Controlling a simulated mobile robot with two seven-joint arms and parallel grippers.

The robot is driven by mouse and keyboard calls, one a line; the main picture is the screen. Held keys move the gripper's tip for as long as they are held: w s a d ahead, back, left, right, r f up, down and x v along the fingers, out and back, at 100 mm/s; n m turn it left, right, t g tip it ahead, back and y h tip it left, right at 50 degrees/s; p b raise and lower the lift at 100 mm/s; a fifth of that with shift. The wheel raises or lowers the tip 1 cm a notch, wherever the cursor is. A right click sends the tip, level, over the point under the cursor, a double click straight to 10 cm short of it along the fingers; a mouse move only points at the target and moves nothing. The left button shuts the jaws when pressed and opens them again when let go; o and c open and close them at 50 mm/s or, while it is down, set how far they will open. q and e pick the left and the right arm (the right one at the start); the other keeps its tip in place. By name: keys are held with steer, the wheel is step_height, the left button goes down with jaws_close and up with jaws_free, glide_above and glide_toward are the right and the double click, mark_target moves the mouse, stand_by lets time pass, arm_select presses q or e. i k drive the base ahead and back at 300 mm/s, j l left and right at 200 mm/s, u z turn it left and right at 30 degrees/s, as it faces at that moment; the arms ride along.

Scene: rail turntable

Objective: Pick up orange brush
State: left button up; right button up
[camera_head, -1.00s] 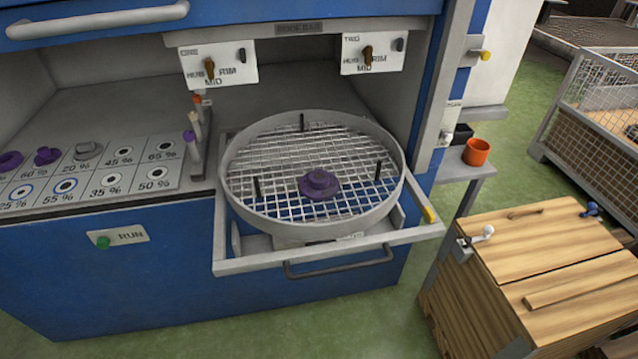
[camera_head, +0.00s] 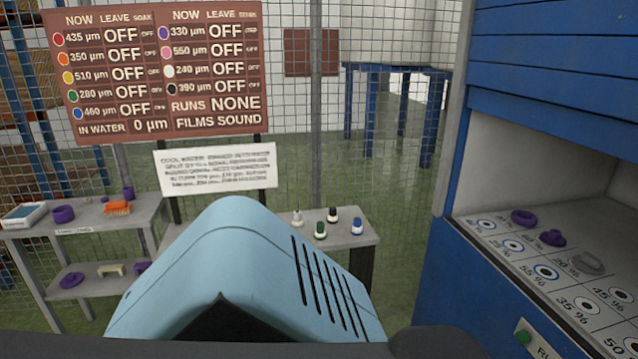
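The orange brush (camera_head: 118,208) lies on the upper shelf (camera_head: 92,222) of a small grey rack at the left of the head view. Its top is orange, and a paler brownish part shows below. A purple ring-shaped piece (camera_head: 63,214) sits to its left, and a small purple piece (camera_head: 128,193) stands just behind its right end. Neither of my grippers is in view, so I cannot see their state or what they hold.
A tray (camera_head: 24,214) sits at the rack's left end. The lower shelf (camera_head: 95,286) holds purple pieces and a cream brush-like item (camera_head: 110,269). A small table (camera_head: 345,235) bears several stoppered pieces. The blue machine (camera_head: 440,285) stands right; wire mesh stands behind.

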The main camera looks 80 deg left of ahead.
mark_target(114, 209)
steer(key=u, duration=3.85)
steer(key=i+j+z, duration=0.15)
steer(key=i+z, duration=0.15)
steer(key=z, duration=0.2)
steer(key=i+j+z, duration=0.25)
steer(key=z, duration=0.2)
steer(key=i+j+z, duration=0.15)
steer(key=j, duration=0.25)
steer(key=i+j+z, duration=0.15)
steer(key=i+j, duration=0.4)
steer(key=j, duration=0.2)
steer(key=i+j, duration=0.2)
steer(key=j, duration=0.15)
steer(key=i+j, duration=0.15)
steer(key=j, duration=0.15)
steer(key=i+j, duration=0.2)
steer(key=j, duration=0.15)
steer(key=i+j, duration=0.15)
steer(key=j, duration=0.2)
